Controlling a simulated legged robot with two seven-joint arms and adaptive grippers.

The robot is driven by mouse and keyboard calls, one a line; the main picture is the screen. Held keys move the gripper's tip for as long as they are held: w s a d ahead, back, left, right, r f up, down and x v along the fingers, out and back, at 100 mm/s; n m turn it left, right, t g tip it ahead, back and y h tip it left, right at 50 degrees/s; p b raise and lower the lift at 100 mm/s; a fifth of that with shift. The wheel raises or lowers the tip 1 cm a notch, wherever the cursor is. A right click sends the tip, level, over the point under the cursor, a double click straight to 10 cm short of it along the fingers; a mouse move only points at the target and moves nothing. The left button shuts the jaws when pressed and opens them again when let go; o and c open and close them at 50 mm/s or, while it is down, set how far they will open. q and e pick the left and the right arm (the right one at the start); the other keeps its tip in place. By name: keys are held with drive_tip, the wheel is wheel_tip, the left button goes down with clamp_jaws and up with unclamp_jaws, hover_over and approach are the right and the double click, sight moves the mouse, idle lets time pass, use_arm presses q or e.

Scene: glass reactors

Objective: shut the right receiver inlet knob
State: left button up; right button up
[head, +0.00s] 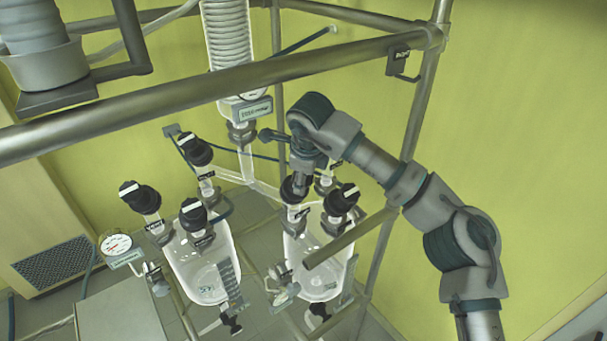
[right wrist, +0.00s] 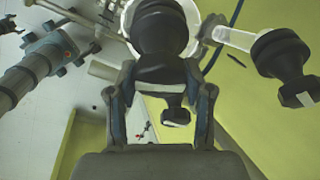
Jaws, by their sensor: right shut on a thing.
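The right receiver (head: 318,270) is a clear glass vessel in the right half of the frame, with several black knobs on its top. My right gripper (head: 300,180) comes down from above onto the black knob (head: 294,191) at its left. In the right wrist view, the two fingers of my right gripper (right wrist: 162,105) are shut on this black knob (right wrist: 165,72), one on each side. The knob labels are too small to read. My left gripper is not in view.
A left glass receiver (head: 205,268) with black knobs (head: 193,214) stands beside it. A thick metal rail (head: 180,100) crosses in front and above, and an upright pole (head: 408,130) stands close to my right arm. A round gauge (head: 116,243) is at the left.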

drive_tip(key=m+g, duration=0.1)
drive_tip(key=m, duration=0.3)
drive_tip(key=shift+f+y+p, duration=0.2)
drive_tip(key=shift+y+p, duration=0.1)
drive_tip(key=shift+p, duration=0.05)
drive_tip(key=shift+m, duration=0.4)
drive_tip(key=o, duration=1.1)
drive_tip(key=shift+o, duration=0.3)
drive_tip(key=shift+r, duration=0.1)
drive_tip(key=shift+r, duration=0.1)
